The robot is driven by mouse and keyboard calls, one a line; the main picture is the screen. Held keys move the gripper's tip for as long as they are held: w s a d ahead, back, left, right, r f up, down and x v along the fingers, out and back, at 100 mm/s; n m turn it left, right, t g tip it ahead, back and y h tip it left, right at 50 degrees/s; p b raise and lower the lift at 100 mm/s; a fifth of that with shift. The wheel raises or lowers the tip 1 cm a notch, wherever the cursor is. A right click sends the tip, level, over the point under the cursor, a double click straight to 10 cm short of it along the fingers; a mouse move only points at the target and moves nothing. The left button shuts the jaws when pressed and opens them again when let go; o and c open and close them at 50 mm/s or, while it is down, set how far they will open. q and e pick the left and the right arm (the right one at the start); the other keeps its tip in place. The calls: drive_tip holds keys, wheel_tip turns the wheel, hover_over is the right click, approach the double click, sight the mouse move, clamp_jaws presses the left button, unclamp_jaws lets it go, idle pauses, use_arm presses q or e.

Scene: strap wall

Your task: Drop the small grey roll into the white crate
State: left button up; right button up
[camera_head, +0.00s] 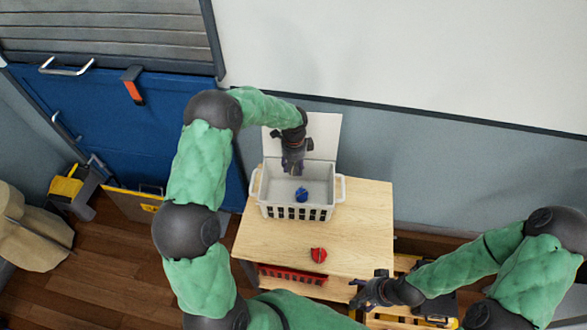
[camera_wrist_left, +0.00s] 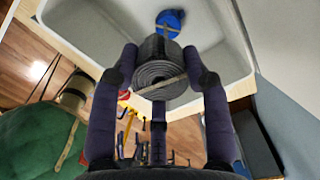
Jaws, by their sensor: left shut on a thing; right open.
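The small grey roll (camera_wrist_left: 158,78) is a coiled strap held between the fingers of my left gripper (camera_wrist_left: 160,88), which is shut on it. In the head view my left gripper (camera_head: 293,164) points down over the white crate (camera_head: 265,209). The crate stands on a wooden table, and its wall and floor also show in the wrist view (camera_wrist_left: 85,35). The roll is hard to make out in the head view. A blue roll (camera_head: 301,194) lies on the crate's floor. My right gripper (camera_head: 372,290) is open and empty at the table's front right.
A red roll (camera_head: 318,255) lies on the wooden table (camera_head: 365,225) in front of the crate. A red basket (camera_head: 291,274) sits below the tabletop. A pale upright panel (camera_head: 325,132) stands behind the crate. The tabletop right of the crate is clear.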

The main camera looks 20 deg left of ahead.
sight(294, 165)
use_arm(q)
drive_tip(key=shift+w+f, duration=0.1)
drive_tip(key=shift+f, duration=0.15)
drive_tip(key=shift+f+b, duration=1.85)
drive_tip(key=shift+f, duration=0.95)
drive_tip(key=o, duration=1.1)
wheel_tip(294, 165, up, 12)
drive_tip(key=shift+r, duration=0.1)
